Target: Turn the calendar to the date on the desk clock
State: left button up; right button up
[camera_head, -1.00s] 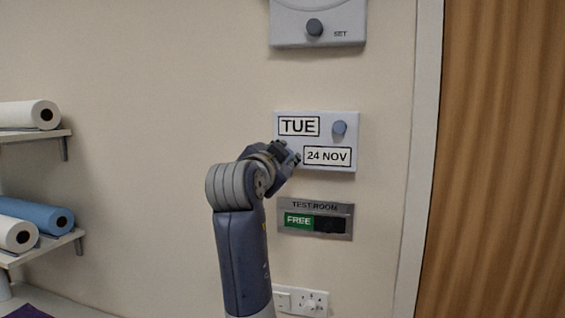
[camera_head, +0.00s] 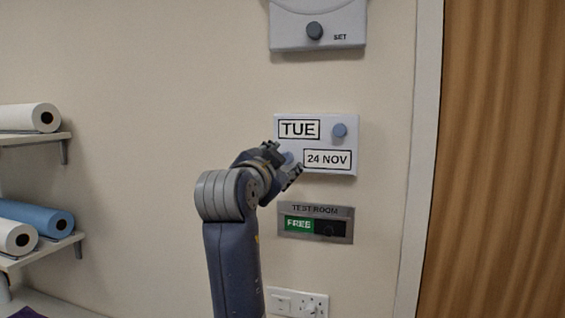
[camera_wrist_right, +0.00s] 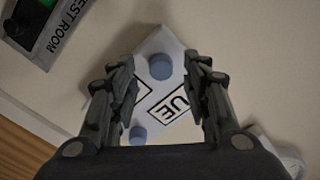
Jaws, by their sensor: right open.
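The calendar (camera_head: 316,117) is a white box on the wall. It reads TUE at the upper left and 24 NOV at the lower right. One blue-grey knob (camera_head: 339,130) is at its upper right; this knob also shows low in the wrist view (camera_wrist_right: 137,135). A second knob (camera_wrist_right: 160,66) is at its lower left. My right gripper (camera_head: 284,160) is open in front of that lower-left knob, which appears between its fingers in the wrist view; I cannot tell if they touch it. The desk clock is not in view. My left gripper is not in view.
A wall unit with a SET knob (camera_head: 315,31) is above the calendar, cut off by the frame. A TEST ROOM sign (camera_head: 316,210) reading FREE is below, then a socket (camera_head: 313,303). A door frame (camera_head: 424,150) stands right. Shelves with rolls (camera_head: 28,118) are left.

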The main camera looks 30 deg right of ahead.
jog(key=v, duration=0.9)
jog(key=shift+s+a, duration=0.2)
